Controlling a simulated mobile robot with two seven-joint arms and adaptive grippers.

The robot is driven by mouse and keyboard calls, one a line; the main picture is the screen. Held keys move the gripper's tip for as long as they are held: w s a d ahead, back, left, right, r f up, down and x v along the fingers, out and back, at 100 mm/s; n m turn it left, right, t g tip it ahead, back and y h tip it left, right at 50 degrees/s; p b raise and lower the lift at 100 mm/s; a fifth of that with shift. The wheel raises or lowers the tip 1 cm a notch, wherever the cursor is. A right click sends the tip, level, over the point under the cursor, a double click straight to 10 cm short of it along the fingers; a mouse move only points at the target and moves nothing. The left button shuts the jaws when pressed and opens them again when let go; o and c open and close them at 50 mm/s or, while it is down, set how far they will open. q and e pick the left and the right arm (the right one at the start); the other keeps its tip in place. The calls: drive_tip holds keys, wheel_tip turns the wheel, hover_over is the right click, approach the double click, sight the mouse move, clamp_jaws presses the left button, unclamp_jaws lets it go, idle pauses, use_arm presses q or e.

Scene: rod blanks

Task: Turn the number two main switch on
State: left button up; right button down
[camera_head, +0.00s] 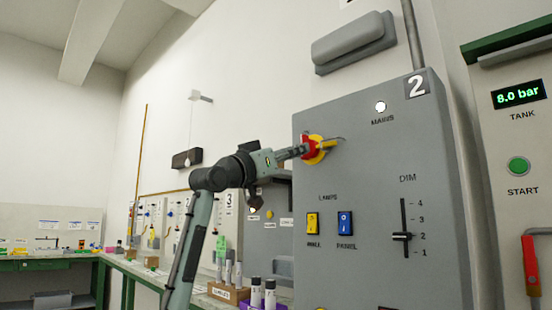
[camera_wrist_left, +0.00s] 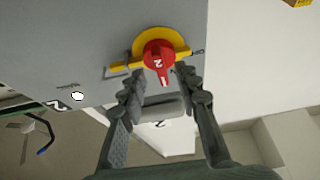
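The number two main switch is a red rotary knob (camera_head: 309,147) on a yellow plate (camera_head: 325,146), on the grey panel marked 2 (camera_head: 375,185). A label beside the plate is too small to read. A pale round lamp (camera_head: 380,106) sits above the MAINS label. My left gripper (camera_head: 299,151) is at the knob. In the left wrist view its fingers (camera_wrist_left: 166,82) are apart, one on each side of the grip; contact is unclear. My right gripper is out of view.
Below the switch are a yellow rocker (camera_head: 312,223), a blue rocker (camera_head: 345,223) and a DIM slider (camera_head: 402,237). A wooden block with rods (camera_head: 228,293) and dark-topped cylinders (camera_head: 270,294) stand on the bench. At right is a tank panel with a green START button (camera_head: 518,166).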

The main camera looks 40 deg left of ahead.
use_arm(q)
drive_tip(key=v, duration=0.9)
drive_tip(key=shift+s, duration=0.25)
drive_tip(key=shift+f, duration=0.15)
